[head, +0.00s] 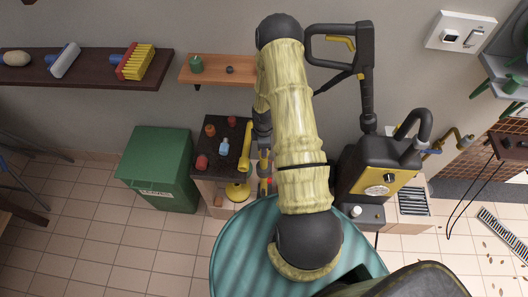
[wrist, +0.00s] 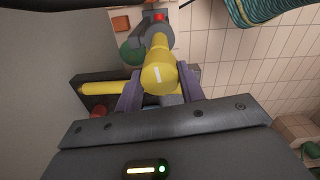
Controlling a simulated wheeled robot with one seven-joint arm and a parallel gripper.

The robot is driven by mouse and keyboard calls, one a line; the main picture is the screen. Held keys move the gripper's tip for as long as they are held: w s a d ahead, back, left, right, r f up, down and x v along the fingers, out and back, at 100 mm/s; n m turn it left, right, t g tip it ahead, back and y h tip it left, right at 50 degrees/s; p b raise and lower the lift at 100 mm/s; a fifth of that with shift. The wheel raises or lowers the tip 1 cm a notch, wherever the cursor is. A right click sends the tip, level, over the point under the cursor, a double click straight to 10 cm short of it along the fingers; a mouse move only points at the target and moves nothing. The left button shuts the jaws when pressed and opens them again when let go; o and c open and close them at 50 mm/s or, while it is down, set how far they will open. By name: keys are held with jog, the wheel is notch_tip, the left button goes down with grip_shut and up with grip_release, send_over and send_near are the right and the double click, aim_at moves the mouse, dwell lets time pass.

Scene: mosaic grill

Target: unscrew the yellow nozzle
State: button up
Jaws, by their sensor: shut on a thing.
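The yellow nozzle (wrist: 159,76) is in the middle of the wrist view, a round yellow piece with a white mark on its near end. My gripper (wrist: 160,84) is shut on it, with one purple-grey finger on each side. A grey part with a red spot (wrist: 158,18) lies beyond the nozzle. I cannot tell how the two are joined. In the head view my gripper (head: 264,154) is small and partly hidden behind my arm, beside the dark counter, with yellow showing at its fingers.
A yellow bar (head: 246,147) lies on the dark counter (head: 237,132) close to my gripper, with small jars and a blue bottle (head: 224,147). A green bin (head: 160,170) stands left. A black and yellow machine (head: 377,172) stands right.

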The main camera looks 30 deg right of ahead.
jog(key=shift+r+p, duration=0.9)
jog(key=shift+r, duration=0.4)
